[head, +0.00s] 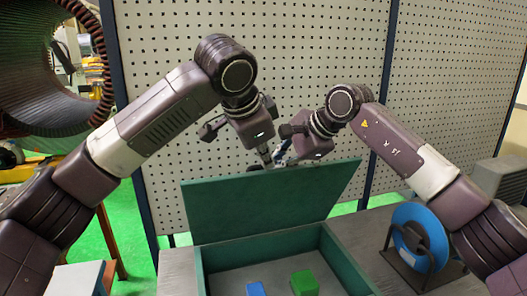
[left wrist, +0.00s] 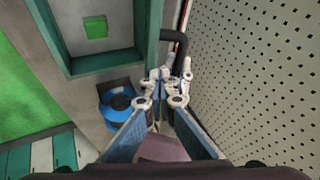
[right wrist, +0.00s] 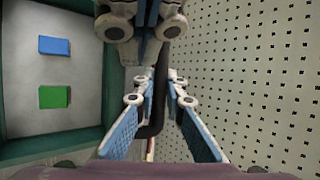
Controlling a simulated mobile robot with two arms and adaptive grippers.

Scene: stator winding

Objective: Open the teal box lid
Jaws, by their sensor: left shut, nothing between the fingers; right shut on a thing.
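The teal box (head: 345,262) stands on the grey table. Its teal lid (head: 270,203) is raised and steeply tilted, and the inside of the box shows. A black bent bar, which looks like the lid's handle (right wrist: 158,105), runs beside the lid between my right fingers. My right gripper (head: 285,153) is shut on this handle at the lid's top edge; the fingertips are partly hidden in the head view. My left gripper (head: 268,158) is shut and empty, close beside the right one. The two grippers overlap in the left wrist view (left wrist: 162,82).
A blue block (head: 255,289) and a green block (head: 304,283) lie in the box. A blue spool (head: 420,237) on a black stand is right of the box. A perforated panel (head: 300,60) rises close behind the grippers. A large stator (head: 45,70) is at the far left.

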